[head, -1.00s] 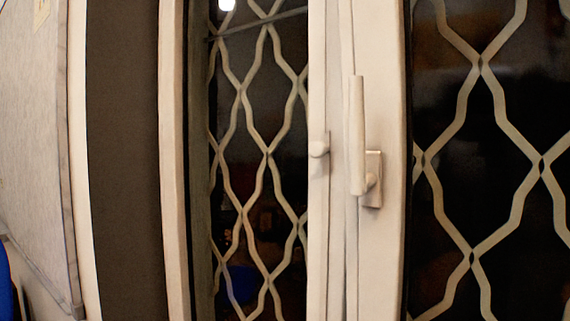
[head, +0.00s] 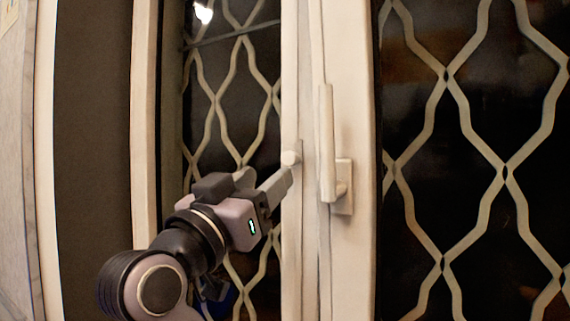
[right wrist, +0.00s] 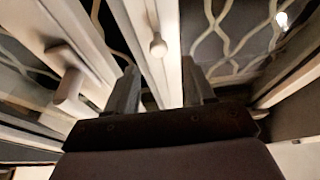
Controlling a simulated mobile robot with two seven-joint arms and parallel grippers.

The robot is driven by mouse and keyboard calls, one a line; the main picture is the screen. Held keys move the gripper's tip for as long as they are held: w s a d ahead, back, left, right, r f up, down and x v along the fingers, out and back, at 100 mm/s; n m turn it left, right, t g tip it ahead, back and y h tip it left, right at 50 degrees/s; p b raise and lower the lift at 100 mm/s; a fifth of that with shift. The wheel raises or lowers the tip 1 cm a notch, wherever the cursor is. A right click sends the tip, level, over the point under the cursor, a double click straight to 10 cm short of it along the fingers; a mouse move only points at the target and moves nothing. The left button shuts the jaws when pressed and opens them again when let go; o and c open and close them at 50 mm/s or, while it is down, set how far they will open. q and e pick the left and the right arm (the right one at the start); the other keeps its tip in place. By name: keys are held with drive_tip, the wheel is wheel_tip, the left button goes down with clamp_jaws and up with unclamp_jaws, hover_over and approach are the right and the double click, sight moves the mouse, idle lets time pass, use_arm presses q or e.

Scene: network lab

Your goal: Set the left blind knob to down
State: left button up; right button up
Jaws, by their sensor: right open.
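A small pale round knob (head: 291,158) sits on the left window's narrow frame. It is the only knob of this kind that shows, and I cannot read its setting. My right gripper (head: 266,176) is open, its two grey fingers pointing at the frame just below and left of the knob in the head view. In the right wrist view the knob (right wrist: 158,46) appears between and beyond the open fingertips (right wrist: 160,70), apparently not touched. My left gripper is not in view.
A pale upright window handle (head: 326,145) stands just right of the knob, close to my gripper. It also shows in the right wrist view (right wrist: 68,85). Lattice grilles cover the dark panes on both sides. A dark wall strip (head: 92,150) is at the left.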

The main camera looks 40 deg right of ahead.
sight(287, 160)
drive_tip(key=p+x, duration=0.2)
drive_tip(key=x, duration=0.5)
drive_tip(key=shift+s+d+r+p, duration=0.1)
drive_tip(key=shift+r+p, duration=0.05)
drive_tip(key=shift+p, duration=0.15)
clamp_jaws()
